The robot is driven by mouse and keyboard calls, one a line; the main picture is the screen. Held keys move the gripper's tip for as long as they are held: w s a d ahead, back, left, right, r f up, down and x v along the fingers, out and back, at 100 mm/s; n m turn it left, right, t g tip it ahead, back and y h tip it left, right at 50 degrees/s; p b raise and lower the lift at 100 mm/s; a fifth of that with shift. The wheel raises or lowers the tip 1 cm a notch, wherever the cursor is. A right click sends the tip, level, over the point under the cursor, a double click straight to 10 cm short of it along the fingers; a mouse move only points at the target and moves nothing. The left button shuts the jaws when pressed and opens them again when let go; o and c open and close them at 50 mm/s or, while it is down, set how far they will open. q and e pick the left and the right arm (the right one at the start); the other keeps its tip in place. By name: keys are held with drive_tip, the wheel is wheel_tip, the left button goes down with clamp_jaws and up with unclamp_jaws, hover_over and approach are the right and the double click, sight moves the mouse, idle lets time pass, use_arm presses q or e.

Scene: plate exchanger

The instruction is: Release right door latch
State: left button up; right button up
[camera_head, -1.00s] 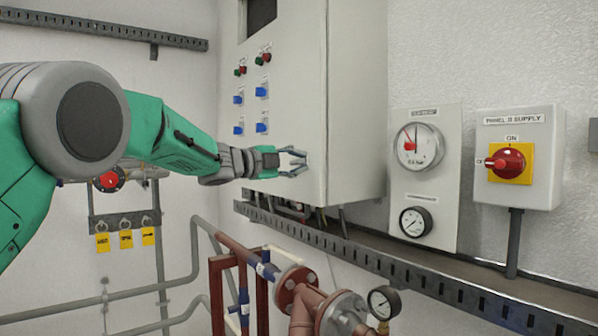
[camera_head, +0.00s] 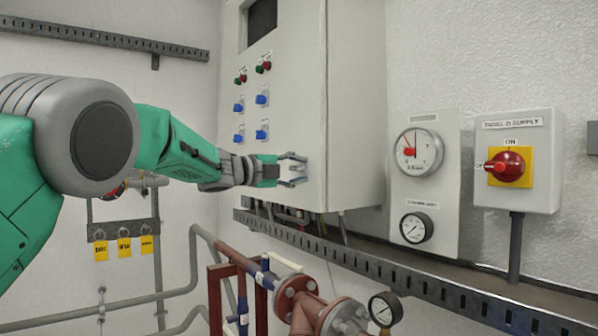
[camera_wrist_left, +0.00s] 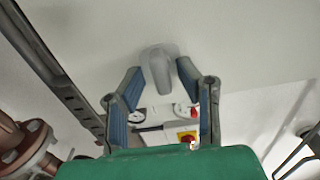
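The grey latch handle (camera_wrist_left: 157,68) stands out from the pale cabinet door in the left wrist view. My left gripper (camera_wrist_left: 158,78) is open, with one blue-padded finger on each side of the handle. The handle's near end lies between the fingertips, with gaps to both pads in this view. In the head view my left gripper (camera_head: 300,170) is at the lower right of the cabinet front, close to its right edge. The handle cannot be made out there among the fingers. My right gripper is not in view.
The cabinet (camera_head: 352,110) carries buttons and blue switches left of my gripper. A slotted cable tray (camera_head: 370,265) runs below it. Red pipes with a gauge (camera_head: 385,309) stand lower down. A gauge panel (camera_head: 424,188) and a supply switch box (camera_head: 518,188) are on the right wall.

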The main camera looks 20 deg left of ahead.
use_arm(q)
drive_tip(key=shift+s+a, duration=0.3)
drive_tip(key=v, duration=1.1)
drive_tip(key=shift+f, duration=0.1)
